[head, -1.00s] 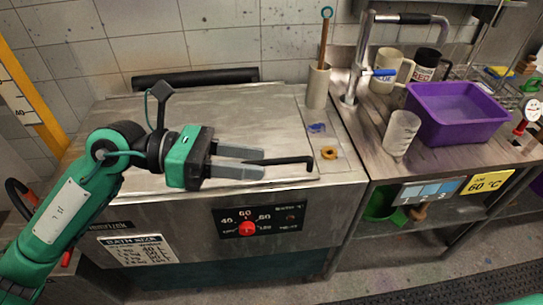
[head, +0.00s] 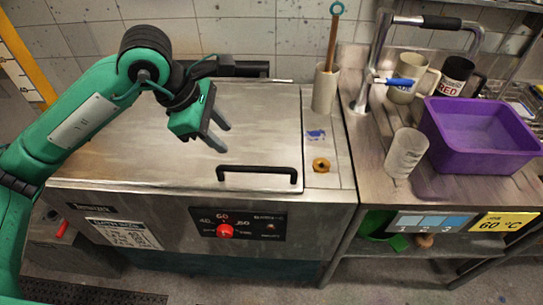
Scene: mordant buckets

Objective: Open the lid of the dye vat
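The dye vat (head: 170,215) is a steel box with a red dial on its front. Its flat steel lid (head: 130,150) lies shut on top. A black bar handle (head: 257,171) sits at the lid's front right. My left gripper (head: 222,138) is over the lid, behind and left of the handle, apart from it. Its two fingers are spread with nothing between them. My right gripper is not in view.
Right of the lid, a holder (head: 325,88) with a wooden stick and an orange ring (head: 321,165) are on the vat's top. The counter beyond has a tap (head: 372,60), a clear beaker (head: 405,153), mugs and a purple basin (head: 480,135).

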